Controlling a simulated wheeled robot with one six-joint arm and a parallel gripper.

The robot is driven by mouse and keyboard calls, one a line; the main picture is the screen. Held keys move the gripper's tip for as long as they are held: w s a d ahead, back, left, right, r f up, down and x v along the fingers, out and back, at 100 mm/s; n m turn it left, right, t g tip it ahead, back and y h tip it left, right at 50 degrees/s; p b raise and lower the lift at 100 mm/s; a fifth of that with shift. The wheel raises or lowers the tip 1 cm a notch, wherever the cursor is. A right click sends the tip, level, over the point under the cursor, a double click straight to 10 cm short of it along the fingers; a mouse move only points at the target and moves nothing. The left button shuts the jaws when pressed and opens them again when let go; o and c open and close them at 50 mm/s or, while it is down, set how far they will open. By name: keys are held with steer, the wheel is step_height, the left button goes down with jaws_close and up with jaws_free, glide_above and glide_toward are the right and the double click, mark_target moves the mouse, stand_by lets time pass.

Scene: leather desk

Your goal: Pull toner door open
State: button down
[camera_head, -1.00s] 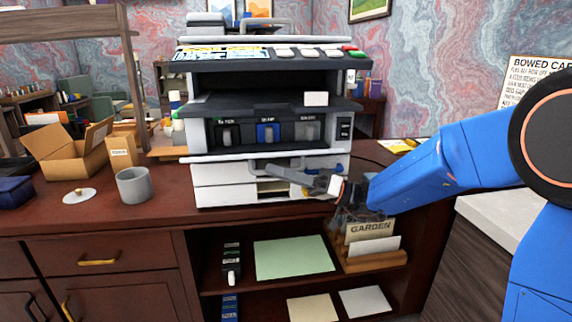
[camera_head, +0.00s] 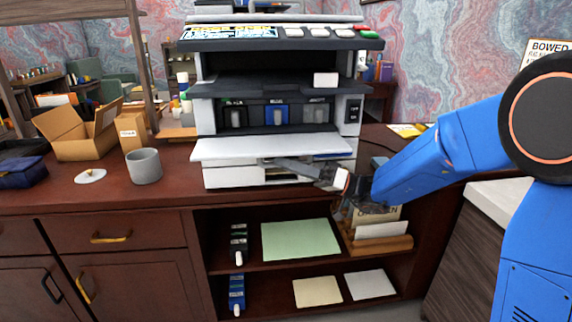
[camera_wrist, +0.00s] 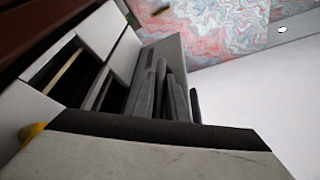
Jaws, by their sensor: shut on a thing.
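The toner door (camera_head: 240,148) is a white panel on the front of the printer. It is folded down and out, close to level, and its upper face shows in the head view. Dark, blue and grey toner cartridges (camera_head: 277,115) show in the bay above it. My gripper (camera_head: 270,163) reaches in from the right and is shut on the door at its front edge. The exact grip is hidden under the panel. Pale panels and dark openings of the printer (camera_wrist: 120,60) fill the left of the wrist view; the fingertips are not clear there.
The printer stands on a dark red wooden desk (camera_head: 100,200). A grey mug (camera_head: 144,166) and an open cardboard box (camera_head: 80,135) are to its left. Open shelves below hold papers (camera_head: 300,240) and a wooden file holder (camera_head: 380,245). The desk in front of the mug is clear.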

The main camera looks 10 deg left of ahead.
steer(key=shift+w+r, duration=0.1)
steer(key=c, duration=2)
jaws_free()
steer(key=shift+c, duration=0.2)
steer(key=s+v, duration=0.1)
steer(key=v, duration=1.6)
steer(key=shift+w+d, duration=0.2)
steer(key=shift+w, duration=0.25)
